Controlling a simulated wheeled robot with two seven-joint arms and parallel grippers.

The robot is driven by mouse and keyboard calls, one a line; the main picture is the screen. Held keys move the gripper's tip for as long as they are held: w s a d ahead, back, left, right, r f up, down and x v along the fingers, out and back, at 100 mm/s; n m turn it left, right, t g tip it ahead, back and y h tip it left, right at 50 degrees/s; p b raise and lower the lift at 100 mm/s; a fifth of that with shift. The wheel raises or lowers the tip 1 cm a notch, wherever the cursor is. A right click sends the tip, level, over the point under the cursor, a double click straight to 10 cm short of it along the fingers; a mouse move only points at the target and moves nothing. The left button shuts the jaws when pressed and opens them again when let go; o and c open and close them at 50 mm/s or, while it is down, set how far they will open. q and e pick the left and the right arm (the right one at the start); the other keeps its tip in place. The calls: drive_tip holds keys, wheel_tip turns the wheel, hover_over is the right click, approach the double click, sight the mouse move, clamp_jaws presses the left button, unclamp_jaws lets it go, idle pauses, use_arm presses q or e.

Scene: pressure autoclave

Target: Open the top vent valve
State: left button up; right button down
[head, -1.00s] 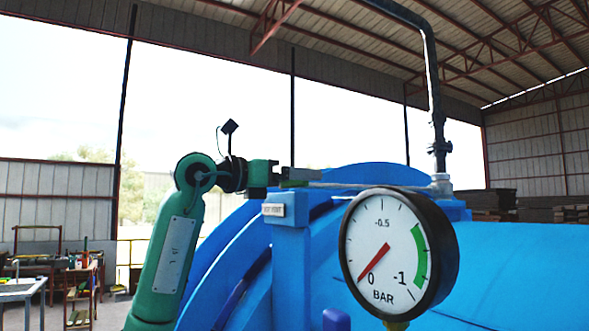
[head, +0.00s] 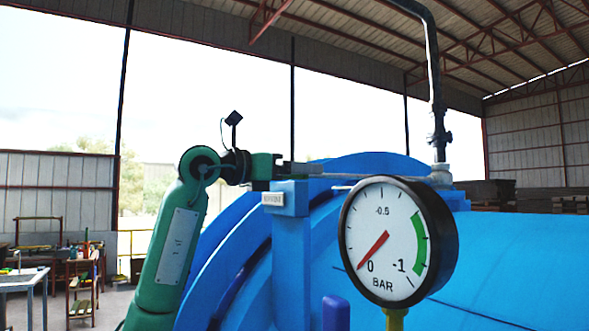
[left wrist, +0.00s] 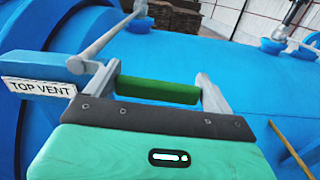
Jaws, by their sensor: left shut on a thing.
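The top vent lever is a pale rod (head: 370,176) running across the top of the blue vessel (head: 500,250) to a pale valve body (head: 440,174) under a dark pipe. In the left wrist view its rod (left wrist: 118,36) runs up from beside a white "TOP VENT" label (left wrist: 39,87). My left gripper (head: 296,169) is at the lever's left end, above the blue post. In the left wrist view my left gripper (left wrist: 158,88) has its two grey fingers either side of a green grip (left wrist: 160,90) and is shut on it. My right gripper is not in view.
A round pressure gauge (head: 385,240) stands in front of the vessel, its red needle near 0. The blue post (head: 291,245) carries the label below my gripper. A dark vertical pipe (head: 437,100) rises behind the valve. A workbench (head: 25,282) stands far left.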

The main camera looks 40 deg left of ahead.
use_arm(q)
drive_tip(key=w+a+f+m+b, duration=0.2)
drive_tip(key=a+f+m+b, duration=0.2)
drive_tip(key=a+f+m, duration=0.5)
drive_tip(key=shift+w+f+m, duration=0.35)
drive_tip(key=shift+f+m, duration=0.55)
drive_tip(key=shift+m, duration=3.4)
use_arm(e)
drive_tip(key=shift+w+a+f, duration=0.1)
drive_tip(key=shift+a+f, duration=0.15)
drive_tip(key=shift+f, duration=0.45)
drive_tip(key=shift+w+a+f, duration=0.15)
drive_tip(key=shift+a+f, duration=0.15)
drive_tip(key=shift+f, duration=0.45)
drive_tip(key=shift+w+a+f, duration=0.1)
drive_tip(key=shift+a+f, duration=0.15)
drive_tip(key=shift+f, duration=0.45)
use_arm(q)
drive_tip(key=o, duration=1.2)
drive_tip(key=shift+a, duration=0.1)
drive_tip(key=shift+s, duration=0.1)
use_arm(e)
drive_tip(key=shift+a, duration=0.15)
use_arm(q)
drive_tip(key=shift+s, duration=0.1)
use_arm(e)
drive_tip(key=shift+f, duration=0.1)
